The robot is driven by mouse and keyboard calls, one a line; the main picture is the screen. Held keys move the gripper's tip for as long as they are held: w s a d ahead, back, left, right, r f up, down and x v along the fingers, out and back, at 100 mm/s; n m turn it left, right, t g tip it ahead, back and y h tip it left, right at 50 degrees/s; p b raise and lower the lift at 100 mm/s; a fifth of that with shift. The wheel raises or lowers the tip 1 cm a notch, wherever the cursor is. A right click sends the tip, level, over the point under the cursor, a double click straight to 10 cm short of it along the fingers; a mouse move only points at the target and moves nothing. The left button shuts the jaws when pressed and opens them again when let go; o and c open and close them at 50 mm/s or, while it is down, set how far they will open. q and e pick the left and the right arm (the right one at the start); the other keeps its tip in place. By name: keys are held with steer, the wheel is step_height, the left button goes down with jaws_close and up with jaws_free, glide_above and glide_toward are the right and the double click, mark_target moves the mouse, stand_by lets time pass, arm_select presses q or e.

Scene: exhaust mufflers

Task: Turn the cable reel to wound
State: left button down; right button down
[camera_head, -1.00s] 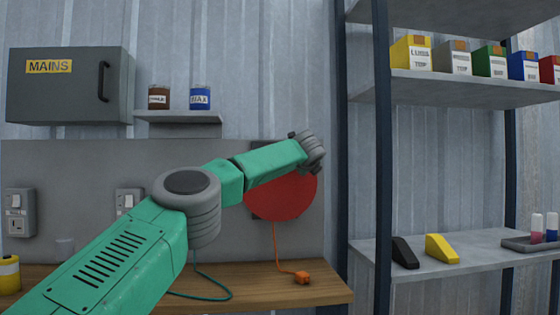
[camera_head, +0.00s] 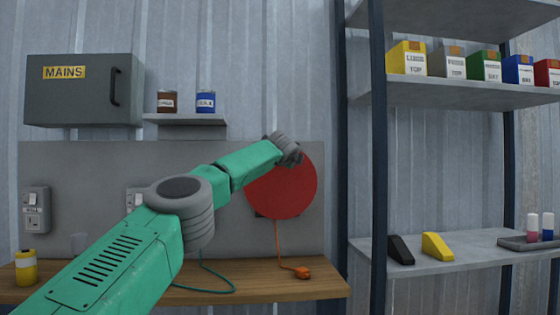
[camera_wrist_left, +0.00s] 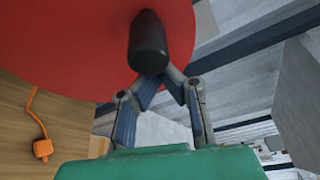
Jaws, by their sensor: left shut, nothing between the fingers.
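The cable reel is a red disc (camera_head: 290,188) on the grey wall panel, with an orange cable (camera_head: 278,245) hanging from it to an orange plug (camera_head: 302,272) on the wooden bench. The disc also fills the upper left of the left wrist view (camera_wrist_left: 60,50). There, its black handle (camera_wrist_left: 148,45) sticks out just beyond my left gripper (camera_wrist_left: 160,82). The fingers are shut with nothing between them, their tips at the handle's near end; I cannot tell whether they touch. In the head view my left wrist covers the disc's upper left edge and hides the fingers. My right gripper is not in view.
A shelf rack with a dark post (camera_head: 379,160) stands right of the reel. A small shelf (camera_head: 185,119) with two tins and the MAINS box (camera_head: 85,90) are at upper left. The wooden bench (camera_head: 250,290) is below, with a green cable (camera_head: 215,287) on it.

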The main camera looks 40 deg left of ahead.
arm_select(q)
steer(key=shift+s+a+r, duration=0.15)
steer(key=shift+s+a, duration=0.15)
steer(key=shift+a, duration=0.05)
stand_by(0.5)
